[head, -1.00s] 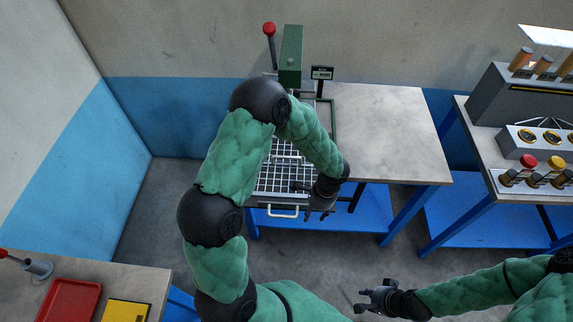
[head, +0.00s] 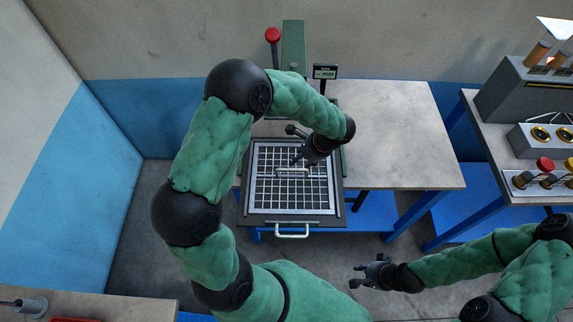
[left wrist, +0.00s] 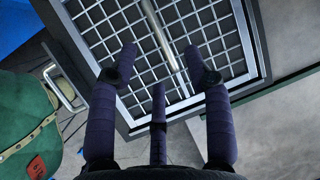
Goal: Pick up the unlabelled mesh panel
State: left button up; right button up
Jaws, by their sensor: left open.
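A square mesh panel (head: 288,188) with a pale wire grid and light rim lies flat in a dark tray (head: 243,216) on the bench. A pale bar handle (head: 290,170) crosses its middle; no label shows on it. My left gripper (head: 293,146) is open and empty above the panel's rear half, with its fingers near the bar. In the left wrist view, the fingers (left wrist: 161,62) are spread over the mesh (left wrist: 205,35), with the bar (left wrist: 158,35) beyond and between them. I cannot tell whether they touch. My right gripper (head: 362,276) is open and empty, away from the bench.
A white pull handle (head: 292,233) sticks out at the tray's front. A green column (head: 292,48), a red-knobbed lever (head: 273,36) and a small display (head: 325,72) stand behind. The bench top (head: 395,135) at right is clear. Another bench with equipment (head: 535,95) stands further right.

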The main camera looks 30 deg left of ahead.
pick_arm(q)
send_over(293, 170)
jog(key=d, duration=0.1)
notch_tip(293, 170, down, 4)
jog(key=shift+f, duration=0.25)
jog(key=shift+a+f, duration=0.2)
jog(key=shift+f, duration=0.05)
jog(key=f, duration=0.4)
jog(key=shift+s+a+f+b, duration=0.1)
jog(key=shift+a+f+b, duration=0.15)
jog(key=shift+f+b, duration=0.1)
jog(key=shift+a+f, duration=0.2)
jog(key=shift+f, duration=0.1)
jog(key=shift+f, duration=0.1)
jog(key=shift+c, duration=0.3)
grip_shut()
